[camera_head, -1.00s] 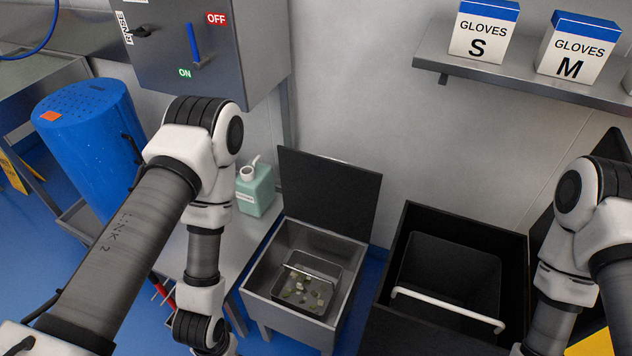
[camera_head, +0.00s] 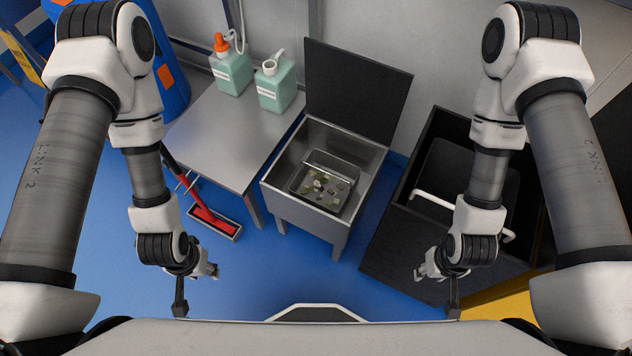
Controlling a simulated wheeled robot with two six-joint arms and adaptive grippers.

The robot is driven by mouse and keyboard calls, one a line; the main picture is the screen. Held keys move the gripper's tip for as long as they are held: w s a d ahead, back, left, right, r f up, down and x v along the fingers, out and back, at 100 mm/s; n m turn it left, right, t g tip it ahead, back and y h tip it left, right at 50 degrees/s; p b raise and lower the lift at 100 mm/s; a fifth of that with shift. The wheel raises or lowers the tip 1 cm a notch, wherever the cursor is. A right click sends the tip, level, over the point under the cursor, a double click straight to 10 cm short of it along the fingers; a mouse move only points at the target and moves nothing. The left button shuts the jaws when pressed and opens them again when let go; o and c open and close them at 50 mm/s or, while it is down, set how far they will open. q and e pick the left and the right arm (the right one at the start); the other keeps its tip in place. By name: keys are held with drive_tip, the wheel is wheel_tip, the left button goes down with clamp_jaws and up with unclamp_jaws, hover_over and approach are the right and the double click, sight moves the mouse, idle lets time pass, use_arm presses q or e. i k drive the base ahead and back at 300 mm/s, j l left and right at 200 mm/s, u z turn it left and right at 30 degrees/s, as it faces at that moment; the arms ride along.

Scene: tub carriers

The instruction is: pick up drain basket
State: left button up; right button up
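The drain basket (camera_head: 349,205) sits inside an open steel sink box (camera_head: 281,178) near the middle of the view. It is a dark shallow basket with a thin handle across its back and several pale and greenish scraps in it. My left gripper (camera_head: 180,309) hangs low at the left, over the blue floor, well short of the basket. My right gripper (camera_head: 453,308) hangs low at the right, in front of the black bin. Both grippers are small and seen from above; whether their fingers are open is not clear. Neither touches the basket.
The sink box's dark lid (camera_head: 357,88) stands open behind it. A black bin (camera_head: 385,243) with a white handle stands to the right. A steel table (camera_head: 222,137) with two green bottles (camera_head: 276,86) stands left. A red squeegee (camera_head: 212,220) is near the floor.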

sight(327, 182)
drive_tip(key=i+j+z, duration=0.1)
drive_tip(key=z, duration=0.35)
drive_tip(key=i+j+z, duration=0.1)
drive_tip(key=j+z, duration=0.2)
drive_tip(key=z, duration=0.15)
drive_tip(key=j+z, duration=0.2)
drive_tip(key=z, duration=0.25)
drive_tip(key=i+j, duration=0.05)
